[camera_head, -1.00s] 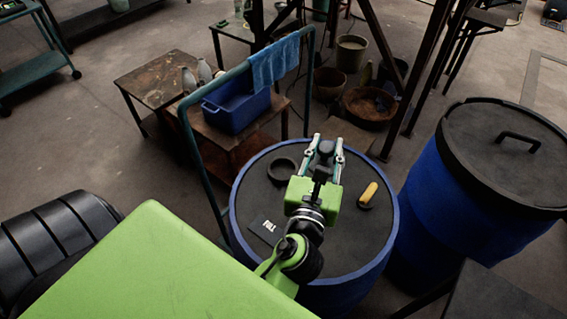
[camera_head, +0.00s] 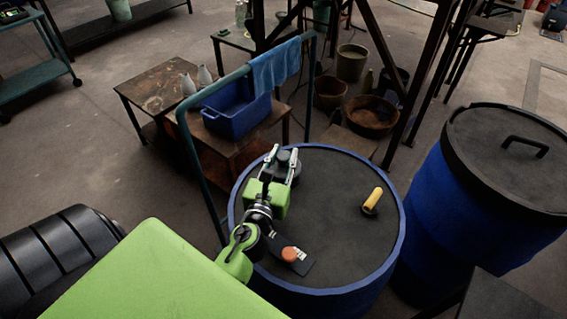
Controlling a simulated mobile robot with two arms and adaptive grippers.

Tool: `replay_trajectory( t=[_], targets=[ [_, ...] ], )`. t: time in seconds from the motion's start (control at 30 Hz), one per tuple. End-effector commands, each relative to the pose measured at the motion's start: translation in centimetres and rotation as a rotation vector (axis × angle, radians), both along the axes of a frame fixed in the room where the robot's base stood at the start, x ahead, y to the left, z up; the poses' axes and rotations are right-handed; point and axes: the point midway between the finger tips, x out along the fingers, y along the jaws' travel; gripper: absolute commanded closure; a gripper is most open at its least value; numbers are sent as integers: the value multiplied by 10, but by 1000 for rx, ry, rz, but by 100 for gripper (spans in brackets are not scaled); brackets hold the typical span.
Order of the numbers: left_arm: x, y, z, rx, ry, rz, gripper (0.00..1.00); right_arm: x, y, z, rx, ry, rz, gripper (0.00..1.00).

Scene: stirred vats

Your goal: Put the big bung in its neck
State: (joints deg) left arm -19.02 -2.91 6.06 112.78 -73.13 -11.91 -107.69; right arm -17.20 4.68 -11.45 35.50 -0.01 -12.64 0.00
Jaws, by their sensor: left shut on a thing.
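The big bung (camera_head: 285,160) is a dark round plug held between the fingers of my left gripper (camera_head: 284,154). My left gripper is shut on it, over the left back part of the blue drum's dark lid (camera_head: 335,225). The bung is at the place of the raised black ring of the neck. The bung and the gripper hide most of that ring. I cannot tell whether the bung sits in the neck or is just above it. My right gripper is not in view.
A yellow-handled piece (camera_head: 373,198) stands on the lid's right side. An orange cap (camera_head: 290,254) lies by a dark label (camera_head: 299,265) near my arm. A teal rail (camera_head: 196,170) rises beside the drum. A second lidded blue drum (camera_head: 440,200) stands right.

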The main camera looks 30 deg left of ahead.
Motion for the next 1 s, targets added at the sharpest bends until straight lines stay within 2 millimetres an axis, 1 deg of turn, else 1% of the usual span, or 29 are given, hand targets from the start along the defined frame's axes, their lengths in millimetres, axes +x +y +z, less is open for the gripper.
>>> replay_trajectory(
  t=[0.03, 0.07, 0.37, 0.6, 0.63, 0.7, 1.0],
  targets=[
    [0, 0, -8, 0, -2, 1, 96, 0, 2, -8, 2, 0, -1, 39],
    [0, 0, -9, 0, -1, 1, 96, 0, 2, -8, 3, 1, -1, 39],
    [0, 0, -9, 2, -2, 0, 96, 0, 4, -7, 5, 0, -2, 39],
    [0, 0, -17, 3, -1, 0, 96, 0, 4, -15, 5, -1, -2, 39],
    [0, 0, -17, 3, -1, 0, 72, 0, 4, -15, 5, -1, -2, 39],
    [0, 0, -16, 3, 0, 0, 58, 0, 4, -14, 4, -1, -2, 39],
    [0, 0, -15, 3, -1, 0, 58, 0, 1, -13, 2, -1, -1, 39]
  ],
)
